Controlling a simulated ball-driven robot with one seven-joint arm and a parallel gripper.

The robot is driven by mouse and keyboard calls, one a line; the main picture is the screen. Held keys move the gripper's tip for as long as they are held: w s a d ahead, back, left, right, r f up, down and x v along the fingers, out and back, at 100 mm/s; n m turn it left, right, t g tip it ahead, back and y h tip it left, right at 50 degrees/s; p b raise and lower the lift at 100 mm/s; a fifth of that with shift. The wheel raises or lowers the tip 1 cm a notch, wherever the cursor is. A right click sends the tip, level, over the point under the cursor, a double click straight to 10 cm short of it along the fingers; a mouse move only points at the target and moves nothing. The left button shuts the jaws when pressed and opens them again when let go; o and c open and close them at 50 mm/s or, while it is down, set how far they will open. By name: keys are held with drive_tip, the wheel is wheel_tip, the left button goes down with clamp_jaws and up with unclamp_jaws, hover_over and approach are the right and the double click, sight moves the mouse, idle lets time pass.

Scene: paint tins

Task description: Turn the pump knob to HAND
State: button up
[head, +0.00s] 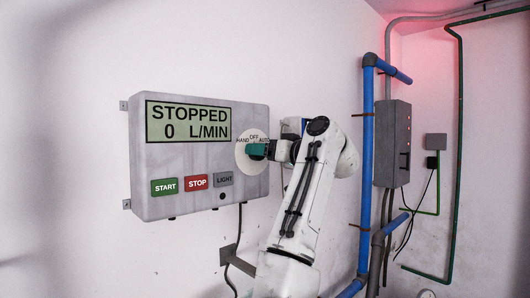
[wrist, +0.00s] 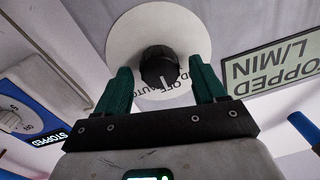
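The pump knob (wrist: 160,68) is black with a white pointer line, on a round white dial plate (wrist: 125,35). The plate also shows in the head view (head: 243,158), lettered HAND, OFF and AUTO from left to right. In the wrist view, the pointer faces the lettering near OFF; HAND is partly hidden by a finger. My gripper (wrist: 163,65) is open, with its green fingers on either side of the knob and gaps visible. In the head view, my gripper (head: 257,149) covers the knob. The display (head: 188,122) reads STOPPED, 0 L/MIN.
The grey panel (head: 150,195) carries START (head: 164,186), STOP (head: 197,182) and LIGHT (head: 223,179) buttons below the display. A second unit with a dial (wrist: 12,120) is at the wrist view's left. Blue pipes (head: 367,150) and a grey box (head: 393,145) stand right of my arm.

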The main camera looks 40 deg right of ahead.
drive_tip(key=c, duration=1)
drive_tip(key=shift+o, duration=0.2)
drive_tip(key=shift+f+b, duration=0.1)
drive_tip(key=shift+b, duration=0.2)
drive_tip(key=n+b, duration=0.4)
drive_tip(key=n, duration=0.5)
drive_tip(key=shift+a+n, duration=0.1)
drive_tip(key=shift+n, duration=0.2)
drive_tip(key=shift+b, duration=0.3)
